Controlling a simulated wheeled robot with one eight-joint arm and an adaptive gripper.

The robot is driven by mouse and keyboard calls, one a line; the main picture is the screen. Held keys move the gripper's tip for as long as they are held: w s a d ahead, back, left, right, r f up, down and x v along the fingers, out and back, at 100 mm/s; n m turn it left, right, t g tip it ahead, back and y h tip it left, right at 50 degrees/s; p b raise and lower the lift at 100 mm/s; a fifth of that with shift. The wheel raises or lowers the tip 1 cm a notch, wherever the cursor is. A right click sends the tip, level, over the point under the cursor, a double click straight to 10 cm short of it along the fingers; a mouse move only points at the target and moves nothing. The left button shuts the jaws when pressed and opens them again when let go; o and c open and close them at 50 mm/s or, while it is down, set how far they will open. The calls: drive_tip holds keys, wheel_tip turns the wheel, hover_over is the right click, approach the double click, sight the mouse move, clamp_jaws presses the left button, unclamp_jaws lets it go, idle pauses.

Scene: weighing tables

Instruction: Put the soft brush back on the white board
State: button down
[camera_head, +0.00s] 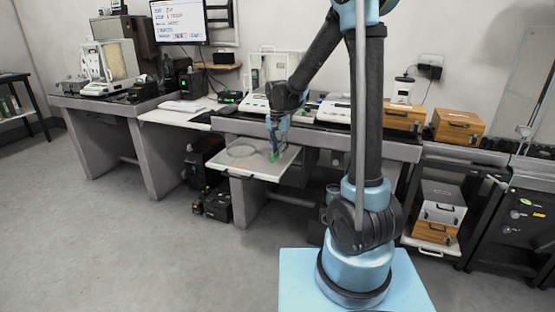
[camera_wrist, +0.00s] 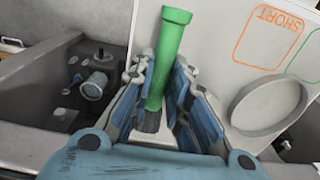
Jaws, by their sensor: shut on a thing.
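My gripper (camera_wrist: 160,88) is shut on the soft brush (camera_wrist: 172,45), which has a green handle and dark bristles. In the wrist view the handle points away from me and the bristles sit between the fingers, towards the palm. The white board (camera_wrist: 215,62) lies beyond and below it, with an orange outline marked SHORT and part of a green outline. In the head view my gripper (camera_head: 277,146) is low over the right part of the white board (camera_head: 268,171). Only a little green of the brush shows there; I cannot tell whether it touches the board.
A round shallow dish (camera_wrist: 268,104) is on the board, on its left part in the head view (camera_head: 241,151). Balances and wooden boxes (camera_head: 403,118) stand on the tables behind. A black case (camera_head: 218,206) is on the floor below the board. The floor at left is clear.

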sight(278, 151)
drive_tip(key=shift+f, duration=1.85)
drive_tip(key=c, duration=1.5)
unclamp_jaws()
drive_tip(key=shift+c, duration=0.2)
